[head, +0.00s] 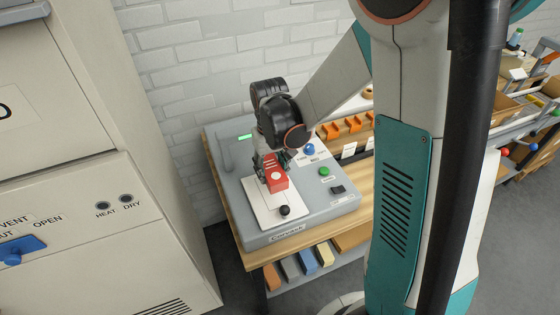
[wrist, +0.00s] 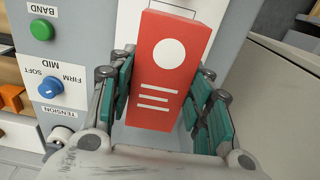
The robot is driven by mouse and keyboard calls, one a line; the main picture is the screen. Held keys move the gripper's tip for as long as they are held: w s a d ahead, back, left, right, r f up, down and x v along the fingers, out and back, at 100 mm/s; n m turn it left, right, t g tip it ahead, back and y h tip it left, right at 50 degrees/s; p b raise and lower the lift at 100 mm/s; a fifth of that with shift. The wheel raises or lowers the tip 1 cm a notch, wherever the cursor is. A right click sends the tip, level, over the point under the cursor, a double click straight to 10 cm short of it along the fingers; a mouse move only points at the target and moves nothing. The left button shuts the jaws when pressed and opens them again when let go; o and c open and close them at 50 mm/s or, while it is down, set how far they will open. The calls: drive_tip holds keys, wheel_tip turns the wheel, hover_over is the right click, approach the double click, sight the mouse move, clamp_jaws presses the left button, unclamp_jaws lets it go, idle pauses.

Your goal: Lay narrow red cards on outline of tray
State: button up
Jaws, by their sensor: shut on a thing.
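The narrow red cards (head: 277,181) show as one red block with a white dot on its face; white lines also show on it in the wrist view (wrist: 170,72). My gripper (head: 270,166) is shut on the block, with its teal-padded fingers on both sides in the wrist view (wrist: 160,100). The block is over the white tray (head: 262,209) of the grey machine. I cannot tell whether it touches the tray.
The grey machine (head: 240,217) stands on a wooden bench. A black knob (head: 284,210) is at the tray's front end. A green button (head: 324,171) and blue dial (head: 309,149) are to the right. A cream cabinet (head: 90,170) stands at left. Orange holders (head: 332,130) are behind.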

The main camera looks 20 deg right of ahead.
drive_tip(key=shift+a+f, duration=0.15)
drive_tip(key=shift+a, duration=0.1)
drive_tip(key=shift+f+b, duration=2.55)
drive_tip(key=shift+f, duration=0.75)
drive_tip(key=o, duration=1.3)
drive_tip(key=o, duration=0.7)
drive_tip(key=shift+r, duration=0.15)
drive_tip(key=shift+r+p, duration=0.75)
drive_tip(key=shift+r, duration=0.25)
